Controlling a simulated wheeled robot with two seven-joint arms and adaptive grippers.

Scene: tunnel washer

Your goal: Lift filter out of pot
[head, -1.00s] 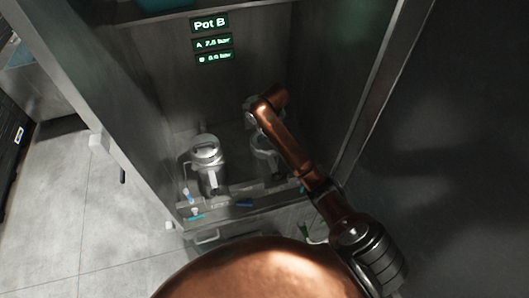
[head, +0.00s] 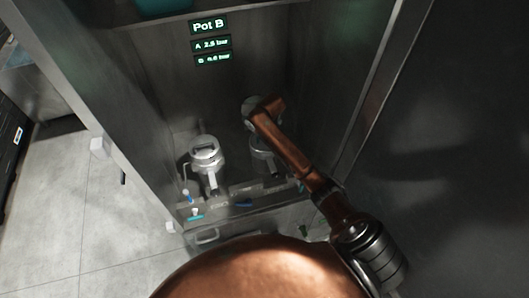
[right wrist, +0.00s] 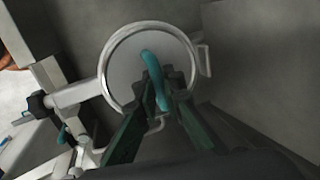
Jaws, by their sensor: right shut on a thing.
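In the right wrist view a round pot (right wrist: 105,58) with a pale metal rim is seen from above. A flat grey round piece, seemingly the filter top (right wrist: 126,72), lies within the rim. A curved teal handle (right wrist: 148,60) crosses its middle. My right gripper (right wrist: 158,88) is shut on this handle. I cannot tell whether the filter is raised from its seat. In the head view the right pot (head: 263,163) is dark and partly covered by my right arm, which hides the gripper. My left gripper is not in view.
A second pot (head: 207,160) with a lid stands to the left in the same metal cabinet. Small blue and teal parts (head: 194,214) sit along the front ledge. Cabinet walls stand close on both sides.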

